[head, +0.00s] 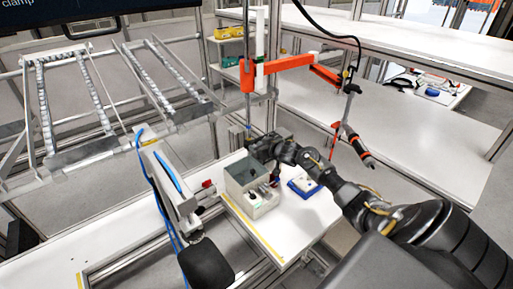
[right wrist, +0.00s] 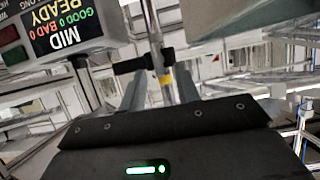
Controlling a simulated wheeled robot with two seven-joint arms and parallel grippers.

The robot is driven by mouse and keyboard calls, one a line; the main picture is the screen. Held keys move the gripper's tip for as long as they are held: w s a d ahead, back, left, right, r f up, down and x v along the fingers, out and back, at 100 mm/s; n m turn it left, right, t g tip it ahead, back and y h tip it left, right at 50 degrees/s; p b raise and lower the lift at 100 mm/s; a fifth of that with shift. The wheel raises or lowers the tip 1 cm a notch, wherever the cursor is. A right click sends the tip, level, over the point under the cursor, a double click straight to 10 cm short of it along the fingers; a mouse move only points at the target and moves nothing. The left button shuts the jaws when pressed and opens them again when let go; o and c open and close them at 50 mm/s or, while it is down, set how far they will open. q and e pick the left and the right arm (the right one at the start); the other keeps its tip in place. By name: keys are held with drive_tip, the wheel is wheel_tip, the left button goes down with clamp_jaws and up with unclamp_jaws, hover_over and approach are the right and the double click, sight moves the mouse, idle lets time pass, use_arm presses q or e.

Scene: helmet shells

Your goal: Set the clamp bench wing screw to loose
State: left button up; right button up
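My right gripper (head: 256,145) reaches in from the right, above and behind a grey box-shaped device (head: 240,174) on the white bench. In the right wrist view its two grey fingers (right wrist: 160,92) stand apart. A metal rod (right wrist: 155,35) with a black crosspiece (right wrist: 144,64) and a yellow band shows between or just beyond them; contact cannot be told. I cannot tell for sure whether the crosspiece is the wing screw. A display (right wrist: 65,27) at upper left reads "MID", "READY", "GOOD 0 BAD 0". My left gripper is out of view.
A blue tray (head: 304,187) lies right of the box. An orange jointed arm (head: 292,63) on a post stands behind. A white column with blue hoses (head: 170,185) and a sloped metal rack (head: 70,100) are at left. White shelving (head: 415,135) fills the right.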

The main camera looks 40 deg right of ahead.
drive_tip(key=b+v, duration=0.1)
drive_tip(key=v, duration=0.9)
drive_tip(key=shift+s+r, duration=0.2)
drive_tip(key=shift+s, duration=0.15)
drive_tip(key=shift+a+f, duration=0.1)
drive_tip(key=shift+a, duration=0.05)
